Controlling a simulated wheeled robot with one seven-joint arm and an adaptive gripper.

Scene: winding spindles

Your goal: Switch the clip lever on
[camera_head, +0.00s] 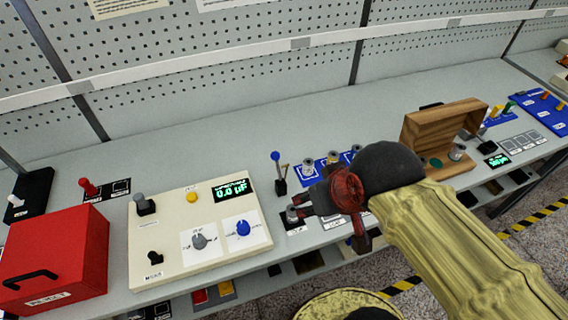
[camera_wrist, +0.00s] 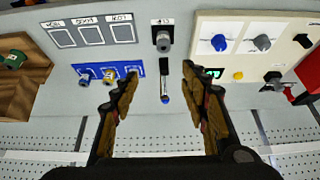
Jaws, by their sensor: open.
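In the wrist view the blue-tipped lever (camera_wrist: 164,88) lies between my finger lines, with a gap on each side. My gripper (camera_head: 303,205) is open and empty, low over the bench, to the right of and nearer than the lever in the head view. The fingers also show in the wrist view (camera_wrist: 161,70). A grey post (camera_wrist: 163,42) on a labelled black base stands beside the lever.
A cream meter box (camera_head: 165,255) with knobs and a green display stands left of the lever. A blue strip with several posts (camera_wrist: 95,72) lies on its other side. A red box (camera_head: 60,255), a red lever (camera_head: 88,187) and a wooden box (camera_head: 430,135) stand farther off.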

